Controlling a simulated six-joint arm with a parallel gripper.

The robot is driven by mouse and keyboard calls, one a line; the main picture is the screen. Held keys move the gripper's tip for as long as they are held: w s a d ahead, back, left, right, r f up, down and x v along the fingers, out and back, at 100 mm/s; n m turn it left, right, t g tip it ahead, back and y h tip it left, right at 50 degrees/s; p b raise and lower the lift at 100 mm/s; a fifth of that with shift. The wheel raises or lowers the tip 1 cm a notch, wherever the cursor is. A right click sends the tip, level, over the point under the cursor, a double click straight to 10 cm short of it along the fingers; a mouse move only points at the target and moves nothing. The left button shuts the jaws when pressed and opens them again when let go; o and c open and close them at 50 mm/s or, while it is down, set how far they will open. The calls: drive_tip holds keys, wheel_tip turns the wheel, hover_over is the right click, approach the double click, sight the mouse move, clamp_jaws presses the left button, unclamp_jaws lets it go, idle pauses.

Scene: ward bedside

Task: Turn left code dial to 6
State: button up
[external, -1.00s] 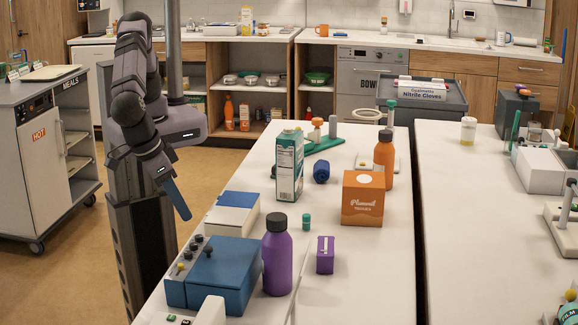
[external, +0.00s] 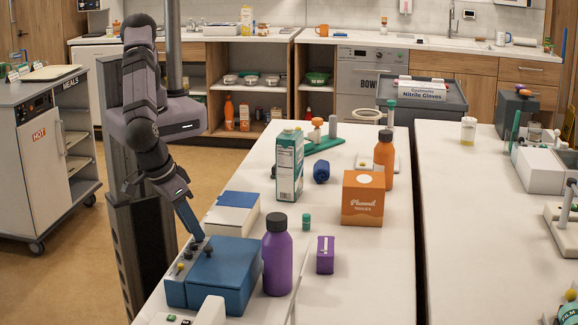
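A blue box (external: 226,272) stands at the near left of the white table, with a dark knob (external: 208,249) on its lid. Along its left side runs a panel with a row of small dials (external: 188,255), mostly black, and a yellow one (external: 180,267) at the near end. The dial markings are too small to read, and I cannot tell which dial is the left code dial. My gripper (external: 199,238) points down at the far end of this row and covers the farthest dial. Contact and finger opening cannot be made out.
A purple bottle (external: 277,262) stands close to the right of the blue box. A white and blue box (external: 232,214) lies just behind it. A carton (external: 290,165), a purple box (external: 325,255) and an orange box (external: 362,198) stand farther right.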

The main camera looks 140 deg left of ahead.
drive_tip(key=shift+a+f, duration=0.2)
drive_tip(key=shift+f, duration=0.25)
clamp_jaws()
